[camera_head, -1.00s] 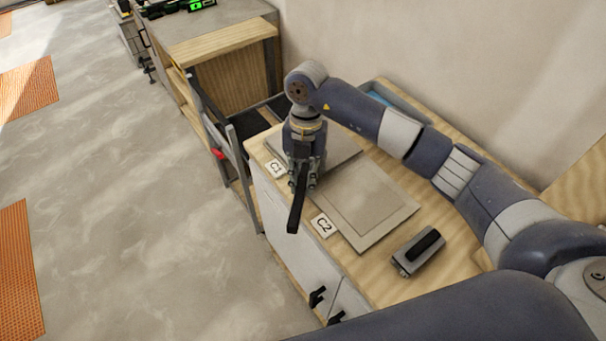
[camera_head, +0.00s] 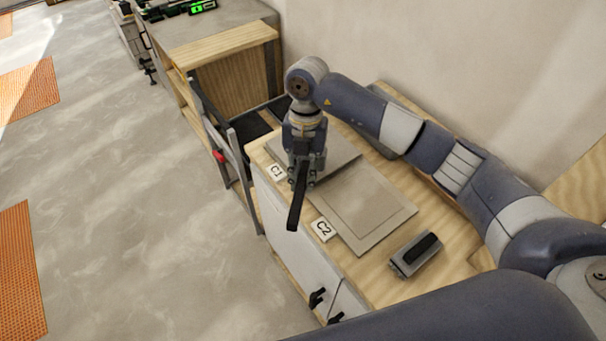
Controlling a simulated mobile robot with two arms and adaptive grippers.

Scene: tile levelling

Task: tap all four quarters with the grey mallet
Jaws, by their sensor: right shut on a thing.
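My right gripper (camera_head: 303,180) is shut on a dark bar-like handle (camera_head: 296,208), which points down toward the front edge of the worktop. I take it for the grey mallet's handle; its head is hidden by the gripper. A grey tile (camera_head: 365,205) lies beside the C2 label (camera_head: 323,229). Another grey tile (camera_head: 341,152) lies farther back near the C1 label (camera_head: 276,172), partly covered by my right gripper and wrist. I cannot tell whether the mallet touches a tile. My left gripper is out of view.
A grey block with a black grip (camera_head: 416,253) lies on the wooden worktop (camera_head: 385,283), right of the C2 tile. A wall closes off the back. A grey-topped bench (camera_head: 215,35) stands beyond the worktop. Open floor (camera_head: 130,220) lies to the left.

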